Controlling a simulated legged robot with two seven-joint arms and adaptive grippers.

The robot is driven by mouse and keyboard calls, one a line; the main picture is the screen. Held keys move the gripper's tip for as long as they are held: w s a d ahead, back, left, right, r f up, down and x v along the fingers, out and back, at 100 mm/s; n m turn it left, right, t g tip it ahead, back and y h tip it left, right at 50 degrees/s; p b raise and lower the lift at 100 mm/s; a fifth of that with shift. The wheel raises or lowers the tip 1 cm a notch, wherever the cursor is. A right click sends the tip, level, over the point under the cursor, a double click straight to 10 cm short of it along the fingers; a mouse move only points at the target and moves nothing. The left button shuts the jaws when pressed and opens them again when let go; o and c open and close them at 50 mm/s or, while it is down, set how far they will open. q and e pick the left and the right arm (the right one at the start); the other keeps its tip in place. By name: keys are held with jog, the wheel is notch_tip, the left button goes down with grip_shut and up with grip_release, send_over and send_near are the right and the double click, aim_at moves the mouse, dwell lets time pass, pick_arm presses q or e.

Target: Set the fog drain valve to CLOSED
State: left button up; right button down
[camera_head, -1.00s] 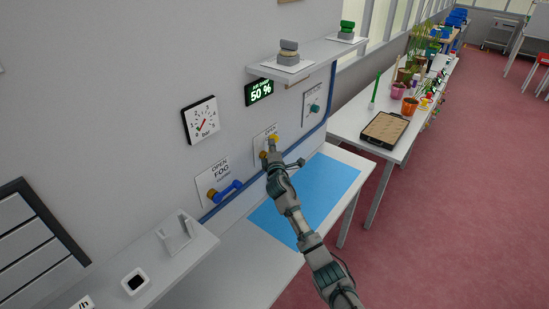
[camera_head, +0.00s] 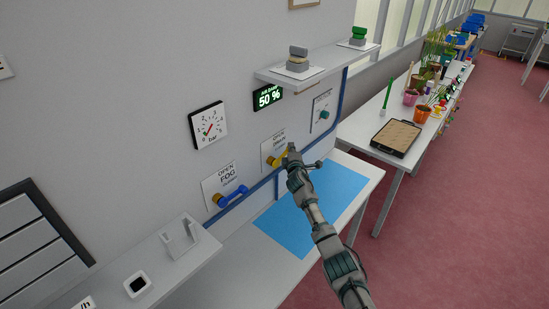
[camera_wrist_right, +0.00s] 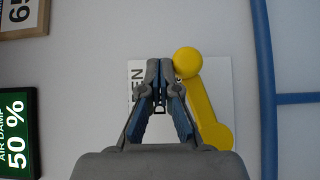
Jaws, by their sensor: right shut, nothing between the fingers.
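The drain valve's yellow lever (camera_head: 280,158) is on the wall in front of a white plate (camera_head: 267,149) lettered OPEN at the top. In the head view it slants slightly up to the right, partly covered by my right gripper (camera_head: 291,150). The right wrist view shows the whole yellow lever (camera_wrist_right: 207,105) with its round knob, just right of the fingers. My right gripper (camera_wrist_right: 160,68) is shut and empty there, its tips beside the knob; I cannot tell if they touch. The plate's lower lettering is partly hidden. My left gripper is out of view.
A teal knob (camera_head: 325,115) is at the right under a shelf (camera_head: 325,65). A blue mat (camera_head: 310,215) covers part of the bench below. A blue pipe runs along the wall.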

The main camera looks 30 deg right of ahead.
jog(key=shift+w+d+f+m+g+y+p, duration=0.15)
jog(key=shift+d+f+m+g+y+p, duration=0.1)
jog(key=shift+d+f+p, duration=0.25)
jog(key=shift+w+d+f+m+g+y+p, duration=0.15)
jog(key=shift+f+m+g+p, duration=0.15)
jog(key=shift+f, duration=0.25)
jog(key=shift+d+f, duration=0.1)
